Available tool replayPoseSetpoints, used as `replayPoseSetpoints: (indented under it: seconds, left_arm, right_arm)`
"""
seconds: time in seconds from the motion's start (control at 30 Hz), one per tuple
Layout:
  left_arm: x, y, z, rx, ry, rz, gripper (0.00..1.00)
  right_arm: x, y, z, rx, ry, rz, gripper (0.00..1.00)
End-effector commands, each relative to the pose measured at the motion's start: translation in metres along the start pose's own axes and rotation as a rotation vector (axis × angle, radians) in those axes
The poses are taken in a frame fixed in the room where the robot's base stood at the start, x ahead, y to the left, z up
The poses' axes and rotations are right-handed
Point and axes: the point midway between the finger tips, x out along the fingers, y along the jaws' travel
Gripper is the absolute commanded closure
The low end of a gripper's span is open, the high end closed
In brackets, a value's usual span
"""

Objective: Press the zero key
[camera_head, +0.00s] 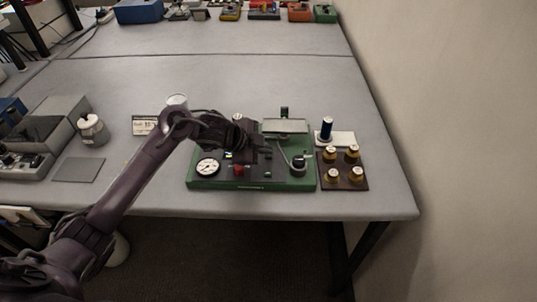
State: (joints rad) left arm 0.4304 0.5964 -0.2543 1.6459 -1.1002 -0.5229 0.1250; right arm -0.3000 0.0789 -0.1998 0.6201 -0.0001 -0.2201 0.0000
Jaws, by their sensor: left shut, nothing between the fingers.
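A green-based device (222,184) sits near the front edge of the table. It carries a round white dial (207,167) at its left, a small red part (239,170) in the middle and a dark knob (298,161) at the right. I cannot tell which part is the zero key; no label is readable. My left gripper (249,154) is shut and empty, low over the middle of this device. It hides part of the top, and I cannot tell whether it touches anything. My right gripper is not in view.
Brass-coloured weights (331,174) stand on a brown board (344,186) right of the device. A blue spool (326,128) stands on a white plate behind them. The table's back middle is clear.

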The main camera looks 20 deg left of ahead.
Motion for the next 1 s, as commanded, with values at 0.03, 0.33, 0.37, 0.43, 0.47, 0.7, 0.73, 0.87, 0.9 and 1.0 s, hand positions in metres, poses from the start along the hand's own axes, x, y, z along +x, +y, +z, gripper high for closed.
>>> replayPoseSetpoints:
  seconds: [0.03,0.33,0.37,0.43,0.47,0.7,0.73,0.87,0.9,1.0]
  left_arm:
    - [0.001,0.001,0.001,0.000,0.000,0.001,1.00]
    - [0.003,0.003,0.003,0.000,-0.001,0.001,1.00]
    - [0.004,0.003,0.003,0.000,-0.001,0.001,1.00]
    - [0.004,0.003,0.003,0.000,-0.001,0.001,1.00]
    - [0.004,0.003,0.003,0.000,-0.001,0.001,1.00]
    - [0.004,0.003,0.003,0.000,-0.001,0.001,1.00]
    - [0.004,0.003,0.003,0.000,-0.001,0.001,1.00]
    - [0.000,0.001,0.001,0.000,-0.001,0.001,1.00]
    - [-0.001,-0.001,-0.001,0.000,-0.001,0.001,1.00]
    - [-0.005,-0.004,-0.004,0.000,-0.001,0.001,1.00]
  right_arm:
    - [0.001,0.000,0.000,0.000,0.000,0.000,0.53]
    - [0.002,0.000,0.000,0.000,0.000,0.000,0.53]
    - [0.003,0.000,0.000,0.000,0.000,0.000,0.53]
    - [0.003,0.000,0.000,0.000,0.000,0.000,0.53]
    - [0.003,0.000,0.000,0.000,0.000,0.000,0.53]
    - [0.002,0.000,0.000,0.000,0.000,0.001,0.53]
    - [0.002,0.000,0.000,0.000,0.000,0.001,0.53]
    - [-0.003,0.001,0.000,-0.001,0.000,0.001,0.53]
    - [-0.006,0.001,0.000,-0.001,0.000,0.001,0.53]
    - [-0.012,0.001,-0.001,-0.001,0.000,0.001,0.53]
